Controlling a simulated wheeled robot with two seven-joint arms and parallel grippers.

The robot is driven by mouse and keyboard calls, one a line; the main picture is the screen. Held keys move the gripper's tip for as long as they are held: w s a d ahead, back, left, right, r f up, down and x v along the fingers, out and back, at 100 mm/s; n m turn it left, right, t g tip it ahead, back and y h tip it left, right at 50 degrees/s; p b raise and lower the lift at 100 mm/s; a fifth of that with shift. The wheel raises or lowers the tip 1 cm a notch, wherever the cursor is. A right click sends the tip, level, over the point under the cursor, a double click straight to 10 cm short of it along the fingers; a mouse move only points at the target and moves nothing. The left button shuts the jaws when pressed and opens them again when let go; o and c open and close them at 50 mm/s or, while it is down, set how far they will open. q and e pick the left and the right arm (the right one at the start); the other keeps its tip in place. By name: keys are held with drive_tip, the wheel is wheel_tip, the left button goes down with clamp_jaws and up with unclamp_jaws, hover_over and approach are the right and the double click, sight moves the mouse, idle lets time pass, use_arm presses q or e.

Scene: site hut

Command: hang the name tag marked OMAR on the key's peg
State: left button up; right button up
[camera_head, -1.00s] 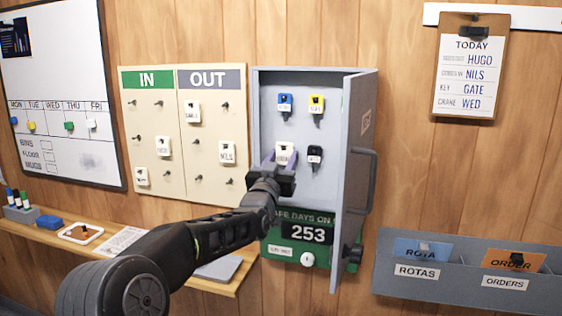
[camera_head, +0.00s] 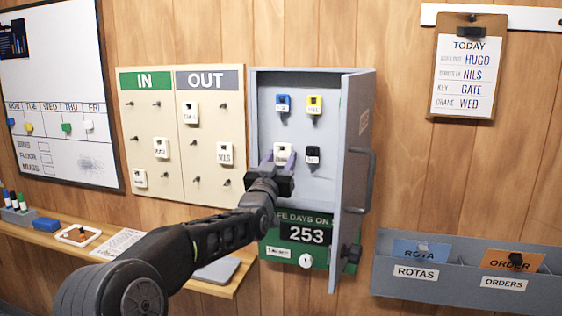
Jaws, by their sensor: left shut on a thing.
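My left gripper (camera_head: 274,163) reaches into the open grey key cabinet (camera_head: 296,78). Its fingers are shut on a white name tag (camera_head: 283,150) at the lower left inside; its lettering is too small to read. The tag is close to the cabinet's back panel; I cannot tell whether it is on a peg, as the gripper hides its lower part. A blue key tag (camera_head: 283,103) and a yellow one (camera_head: 314,104) hang in the upper row. A black one (camera_head: 312,155) hangs just right of the held tag. My right gripper is not in view.
The cabinet door (camera_head: 356,150) stands open on the right, close to my gripper. Left is an IN/OUT board (camera_head: 180,130) with several white name tags. The TODAY clipboard (camera_head: 468,68) reads KEY GATE. Below the cabinet is a green sign (camera_head: 288,232) showing 253.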

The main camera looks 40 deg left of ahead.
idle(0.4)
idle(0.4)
use_arm(q)
drive_tip(key=o, duration=1.2)
drive_tip(key=shift+s+d+f+b, duration=0.2)
drive_tip(key=shift+s+f+b, duration=0.05)
drive_tip(key=shift+s+b, duration=0.35)
drive_tip(key=b+v, duration=0.2)
drive_tip(key=v, duration=0.4)
drive_tip(key=shift+s, duration=0.3)
drive_tip(key=shift+d, duration=0.1)
